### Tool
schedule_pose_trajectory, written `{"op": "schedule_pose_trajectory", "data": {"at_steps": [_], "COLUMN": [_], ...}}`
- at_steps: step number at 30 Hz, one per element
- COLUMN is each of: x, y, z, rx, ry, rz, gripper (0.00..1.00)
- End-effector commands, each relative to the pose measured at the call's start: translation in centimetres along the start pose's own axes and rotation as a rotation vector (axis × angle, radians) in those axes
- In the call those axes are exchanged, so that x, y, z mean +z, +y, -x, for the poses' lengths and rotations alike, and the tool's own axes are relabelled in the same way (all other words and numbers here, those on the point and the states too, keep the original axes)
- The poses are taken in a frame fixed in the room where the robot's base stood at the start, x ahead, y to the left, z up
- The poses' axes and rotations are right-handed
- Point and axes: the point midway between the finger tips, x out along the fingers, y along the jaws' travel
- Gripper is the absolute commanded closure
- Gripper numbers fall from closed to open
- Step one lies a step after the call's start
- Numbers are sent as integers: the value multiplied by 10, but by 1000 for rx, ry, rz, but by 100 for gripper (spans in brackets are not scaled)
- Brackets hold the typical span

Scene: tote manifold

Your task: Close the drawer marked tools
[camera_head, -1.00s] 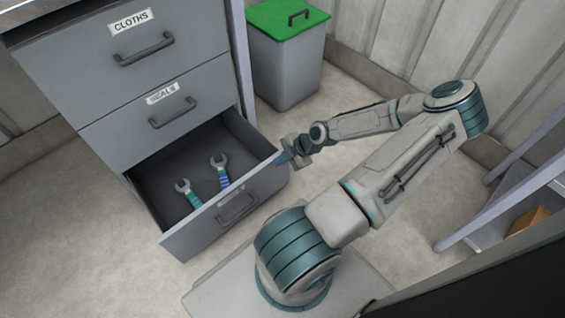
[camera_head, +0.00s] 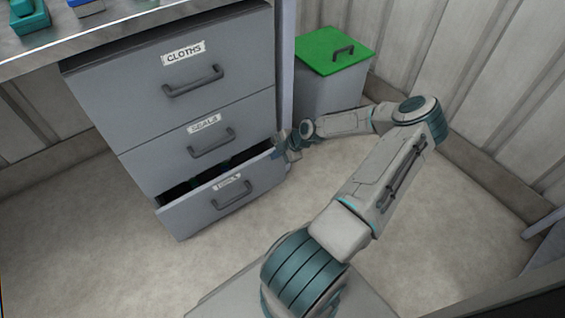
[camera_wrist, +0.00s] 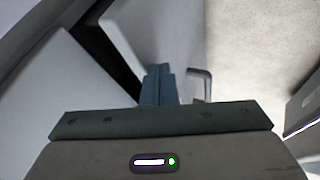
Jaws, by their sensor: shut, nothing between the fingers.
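The tools drawer (camera_head: 200,213) is the bottom drawer of a grey cabinet, and its label reads roughly TOOLS. It stands open by a narrow gap, and its inside is mostly dark and hidden. Its handle (camera_head: 232,195) is a dark bar on the front; a handle (camera_wrist: 202,86) also shows in the wrist view. My gripper (camera_head: 282,145) is at the drawer's right end, by the top of its front panel. In the wrist view my gripper's fingers (camera_wrist: 159,84) are together and empty, close to the panel; I cannot tell if they touch it.
The cloths drawer (camera_head: 150,75) and seals drawer (camera_head: 165,150) above are shut. A grey bin with a green lid (camera_head: 325,52) stands to the right of the cabinet. A worktop (camera_head: 130,32) with items is at upper left. The floor in front is clear.

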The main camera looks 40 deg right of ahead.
Motion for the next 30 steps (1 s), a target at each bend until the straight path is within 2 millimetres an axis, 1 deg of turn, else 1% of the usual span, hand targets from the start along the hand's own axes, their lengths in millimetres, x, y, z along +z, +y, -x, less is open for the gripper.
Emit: {"op": "schedule_pose_trajectory", "data": {"at_steps": [1, 4, 12, 23, 26, 30], "x": [0, 0, 0, 0, -2, -6], "y": [6, 13, 21, 20, 16, 3], "z": [-4, -8, -11, -10, -9, -3], "rx": [1, 1, 0, 0, -2, -5], "ry": [1, 1, 0, 0, 2, 4], "rz": [1, 0, -1, 0, 2, 6], "gripper": [100, 100, 100, 100, 100, 100]}}
